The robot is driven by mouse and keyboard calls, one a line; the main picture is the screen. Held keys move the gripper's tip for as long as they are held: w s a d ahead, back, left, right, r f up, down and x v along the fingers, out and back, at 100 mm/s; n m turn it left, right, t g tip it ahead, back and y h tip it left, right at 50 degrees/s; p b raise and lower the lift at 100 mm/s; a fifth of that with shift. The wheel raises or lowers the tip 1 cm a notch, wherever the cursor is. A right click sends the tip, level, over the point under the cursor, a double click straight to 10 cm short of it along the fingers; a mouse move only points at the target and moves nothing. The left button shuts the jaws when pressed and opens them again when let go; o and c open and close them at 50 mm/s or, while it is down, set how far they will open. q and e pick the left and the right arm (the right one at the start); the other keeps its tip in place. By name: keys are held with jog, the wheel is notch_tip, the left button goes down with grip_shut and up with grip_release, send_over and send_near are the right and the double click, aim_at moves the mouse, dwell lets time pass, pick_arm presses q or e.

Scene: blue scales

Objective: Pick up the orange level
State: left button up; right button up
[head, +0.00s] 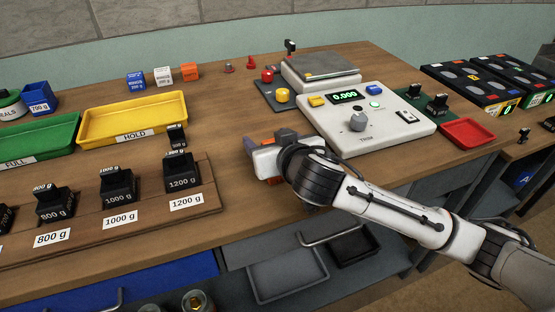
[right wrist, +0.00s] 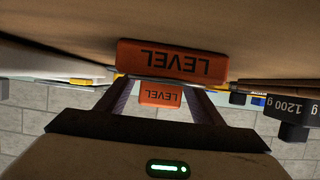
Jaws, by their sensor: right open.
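An orange block marked LEVEL (right wrist: 172,62) lies on the table, upside down in the right wrist view, close to my right gripper's fingertips. I cannot tell whether either finger touches the near block. My left gripper is not in view.
A scale (head: 365,120) reading 0.000 stands to the right, near a red tray (head: 467,133). Black weights on a wooden rack (head: 205,196) stand to the left.

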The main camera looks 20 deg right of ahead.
jog(key=c, duration=1.2)
